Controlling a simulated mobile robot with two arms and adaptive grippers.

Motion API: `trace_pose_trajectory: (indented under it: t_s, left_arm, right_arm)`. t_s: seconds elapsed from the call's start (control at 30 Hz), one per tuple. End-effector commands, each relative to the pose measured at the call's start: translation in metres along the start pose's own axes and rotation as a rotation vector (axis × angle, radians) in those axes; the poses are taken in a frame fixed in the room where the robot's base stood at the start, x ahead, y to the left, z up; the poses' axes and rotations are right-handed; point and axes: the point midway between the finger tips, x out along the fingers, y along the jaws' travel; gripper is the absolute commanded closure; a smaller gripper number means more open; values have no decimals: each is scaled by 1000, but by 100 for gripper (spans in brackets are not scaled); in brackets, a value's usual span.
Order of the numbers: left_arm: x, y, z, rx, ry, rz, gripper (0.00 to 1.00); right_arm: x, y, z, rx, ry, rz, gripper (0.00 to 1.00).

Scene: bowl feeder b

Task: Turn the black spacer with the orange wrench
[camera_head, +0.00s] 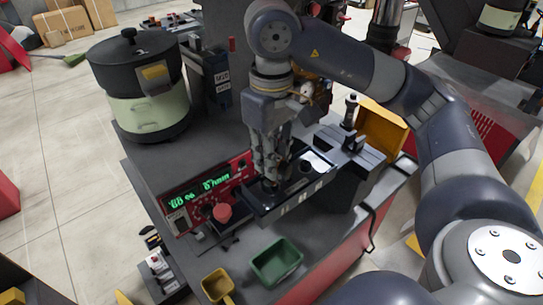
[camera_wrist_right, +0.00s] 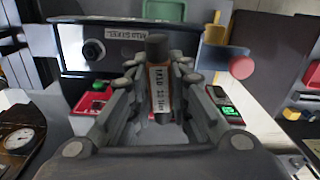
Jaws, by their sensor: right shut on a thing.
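My right gripper (camera_head: 270,178) points down over the black track at the front of the machine. In the right wrist view its fingers (camera_wrist_right: 158,72) are shut on a narrow upright piece with orange edges and a white printed label, which looks like the orange wrench (camera_wrist_right: 161,92). A dark rounded end (camera_wrist_right: 157,46) shows just beyond the label; I cannot tell whether it is the black spacer or part of the wrench. In the head view the fingers hide most of the held piece. My left gripper is in neither view.
A red control box (camera_head: 205,193) with green digits and a red knob (camera_head: 221,212) stands close left of the gripper. A green bin (camera_head: 277,262) and a yellow scoop-like container (camera_head: 217,285) are in front. A bowl feeder (camera_head: 140,110) stands behind left.

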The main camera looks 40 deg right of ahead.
Motion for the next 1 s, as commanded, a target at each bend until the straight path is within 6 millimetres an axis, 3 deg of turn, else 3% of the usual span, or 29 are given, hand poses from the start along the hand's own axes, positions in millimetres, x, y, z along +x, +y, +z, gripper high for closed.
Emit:
trace_pose_trajectory:
  t_s: [0.33,0.6,1.0]
  left_arm:
    - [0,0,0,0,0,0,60]
    - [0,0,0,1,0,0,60]
    - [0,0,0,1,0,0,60]
  right_arm:
    - [0,0,0,34,1,0,100]
    - [0,0,0,215,1,0,100]
    - [0,0,0,271,1,0,100]
